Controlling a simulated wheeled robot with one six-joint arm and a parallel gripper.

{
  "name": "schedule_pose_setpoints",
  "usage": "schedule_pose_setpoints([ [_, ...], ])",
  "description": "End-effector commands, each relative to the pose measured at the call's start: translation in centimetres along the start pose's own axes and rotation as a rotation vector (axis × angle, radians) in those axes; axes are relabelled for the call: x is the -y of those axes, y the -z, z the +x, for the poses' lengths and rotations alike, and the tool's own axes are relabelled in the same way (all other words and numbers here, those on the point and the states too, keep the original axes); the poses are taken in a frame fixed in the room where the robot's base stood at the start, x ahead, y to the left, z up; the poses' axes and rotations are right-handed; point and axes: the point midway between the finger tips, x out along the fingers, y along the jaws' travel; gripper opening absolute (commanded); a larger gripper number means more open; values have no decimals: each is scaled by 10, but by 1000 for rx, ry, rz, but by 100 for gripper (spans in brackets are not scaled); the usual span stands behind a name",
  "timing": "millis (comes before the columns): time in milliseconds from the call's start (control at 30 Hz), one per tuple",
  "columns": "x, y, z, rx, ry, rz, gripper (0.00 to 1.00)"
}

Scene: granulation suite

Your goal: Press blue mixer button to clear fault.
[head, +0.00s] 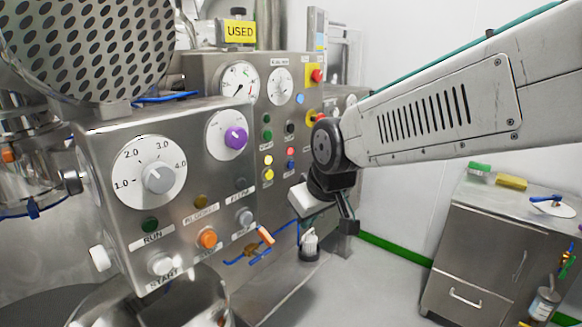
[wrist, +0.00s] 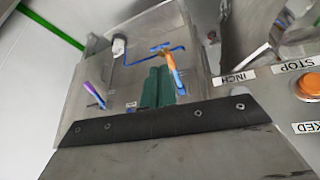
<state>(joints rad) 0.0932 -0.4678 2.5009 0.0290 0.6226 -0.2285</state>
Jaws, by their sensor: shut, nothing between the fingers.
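Two blue buttons show on the rear steel panel in the head view: one (head: 299,98) below the right gauge, and a darker one (head: 291,165) under a red button. I cannot read their labels or tell which is the mixer button. My gripper (head: 348,227) is shut and empty, hanging below my wrist in front of and right of the panels, apart from both buttons. Its fingertips are small and partly unclear. The wrist view shows neither blue button; it shows an orange STOP button (wrist: 308,87) and an INCH label (wrist: 234,78).
The near control box (head: 100,170) has a numbered dial (head: 158,179), a purple knob (head: 236,137) and an orange button (head: 208,239). An orange-handled valve (head: 265,236) sticks out below. A steel cabinet (head: 480,245) stands at right. Floor between is clear.

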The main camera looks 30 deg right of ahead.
Motion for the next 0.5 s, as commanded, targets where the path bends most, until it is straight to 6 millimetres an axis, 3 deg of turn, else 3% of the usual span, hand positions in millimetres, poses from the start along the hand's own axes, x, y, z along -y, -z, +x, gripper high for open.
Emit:
schedule_pose_setpoints([
  [33,-13,22,22,-59,-24,-19,0],
  [100,-33,55,46,-168,-72,-57,0],
  [300,-99,128,107,-452,-271,-166,0],
  [500,-166,159,150,-664,-549,-281,0],
])
